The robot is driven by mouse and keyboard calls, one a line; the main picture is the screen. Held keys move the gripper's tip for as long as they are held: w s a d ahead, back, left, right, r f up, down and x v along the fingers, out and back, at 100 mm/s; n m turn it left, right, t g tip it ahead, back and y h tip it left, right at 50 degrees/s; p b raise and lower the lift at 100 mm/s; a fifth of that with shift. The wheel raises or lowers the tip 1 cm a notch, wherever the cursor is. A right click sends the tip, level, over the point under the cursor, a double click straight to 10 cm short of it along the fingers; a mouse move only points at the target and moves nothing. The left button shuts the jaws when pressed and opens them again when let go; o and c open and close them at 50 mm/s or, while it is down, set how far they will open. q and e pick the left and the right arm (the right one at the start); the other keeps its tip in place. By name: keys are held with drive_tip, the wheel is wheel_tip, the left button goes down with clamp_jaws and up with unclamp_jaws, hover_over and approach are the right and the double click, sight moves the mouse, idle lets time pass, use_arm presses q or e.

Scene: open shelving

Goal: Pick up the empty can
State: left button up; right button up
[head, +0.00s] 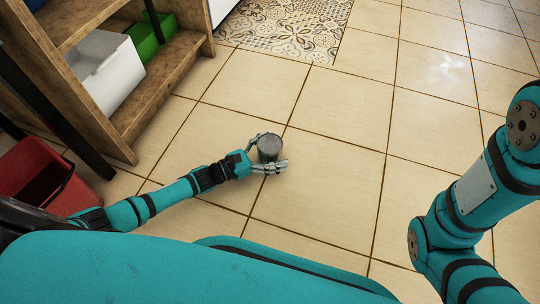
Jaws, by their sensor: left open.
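The can (269,146) is a grey cylinder with a round top, on the tiled floor near the middle of the head view. My left gripper (267,154) reaches in from the left, with one finger on the far side of the can and one on the near side. The fingers are open around the can, and I cannot tell whether either touches it. The can's lower part is partly hidden by the near finger. My right arm shows at the right, but its gripper is out of view.
Wooden shelving (160,85) stands at the upper left, holding a white box (108,80) and green bins (145,42). A red container (45,178) is at the left. A patterned mat (285,27) lies at the top. The tiled floor right of the can is clear.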

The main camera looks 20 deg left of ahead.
use_arm(q)
drive_tip(key=c, duration=1.3)
drive_tip(key=shift+o, duration=0.2)
drive_tip(key=shift+r, duration=0.1)
